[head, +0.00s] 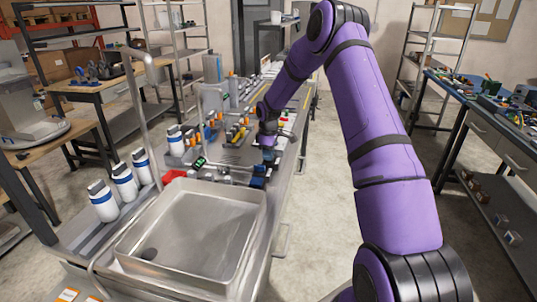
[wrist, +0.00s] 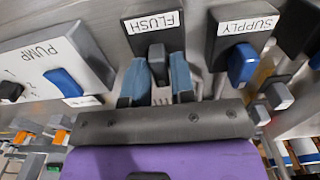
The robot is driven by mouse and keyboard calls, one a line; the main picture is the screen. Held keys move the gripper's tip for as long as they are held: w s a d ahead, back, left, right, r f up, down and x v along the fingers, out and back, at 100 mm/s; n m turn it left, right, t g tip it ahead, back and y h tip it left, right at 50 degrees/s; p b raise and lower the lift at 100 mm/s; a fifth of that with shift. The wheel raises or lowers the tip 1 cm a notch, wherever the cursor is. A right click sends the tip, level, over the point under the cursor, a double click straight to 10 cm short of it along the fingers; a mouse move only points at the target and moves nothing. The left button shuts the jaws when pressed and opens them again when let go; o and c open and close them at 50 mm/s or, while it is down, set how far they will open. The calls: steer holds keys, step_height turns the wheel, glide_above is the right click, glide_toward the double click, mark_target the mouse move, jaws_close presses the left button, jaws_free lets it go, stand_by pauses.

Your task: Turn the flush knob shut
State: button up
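In the wrist view the flush knob (wrist: 157,62) is a small dark grey handle on a black plate whose FLUSH label (wrist: 152,22) reads upside down. The knob's long side runs up and down in this picture. My gripper (wrist: 160,68) has its two blue-grey fingers on either side of the knob, with little or no gap. I cannot tell whether they press on it. In the head view my gripper (head: 268,153) is low over the far part of the bench, and the flush knob cannot be made out there.
A blue supply knob (wrist: 242,62) sits close right of the right finger. A white PUMP panel (wrist: 50,65) with a blue switch (wrist: 63,83) is at left. In the head view a steel sink (head: 195,225) and white bottles (head: 103,200) stand on the near bench.

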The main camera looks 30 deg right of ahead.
jaws_close()
steer(key=shift+m, duration=0.3)
steer(key=m, duration=0.3)
steer(key=shift+m, duration=0.3)
steer(key=m, duration=0.4)
steer(key=shift+m, duration=0.3)
steer(key=m, duration=0.4)
steer(key=shift+m, duration=2.5)
